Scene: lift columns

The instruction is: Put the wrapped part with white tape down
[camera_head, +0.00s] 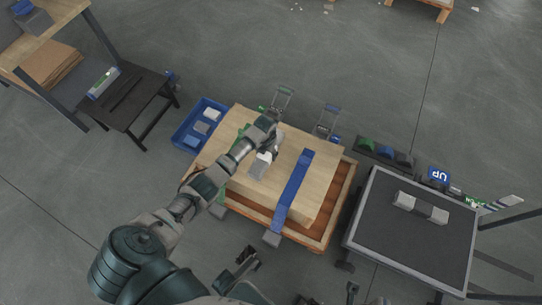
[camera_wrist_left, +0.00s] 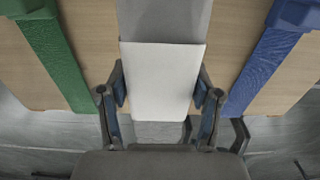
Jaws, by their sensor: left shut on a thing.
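The wrapped part (camera_head: 259,168) is grey with a band of white tape. In the left wrist view the white tape (camera_wrist_left: 162,78) fills the space between the fingers, with grey wrap above and below it. My left gripper (camera_head: 266,148) is shut on the part at the taped middle. It holds the part over the light wooden top of a strapped load (camera_head: 238,125); I cannot tell whether the part touches the wood. The part lies between a green strap (camera_wrist_left: 50,50) and a blue strap (camera_head: 294,188). Dark jointed pieces show at the bottom of the head view; whether they include my right gripper is unclear.
A dark-topped table (camera_head: 410,240) at the right bears a grey piece with two pale blocks (camera_head: 404,200). A blue bin (camera_head: 201,124) stands at the load's upper left. A small dark table (camera_head: 130,98) is farther left. Open floor lies beyond the load.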

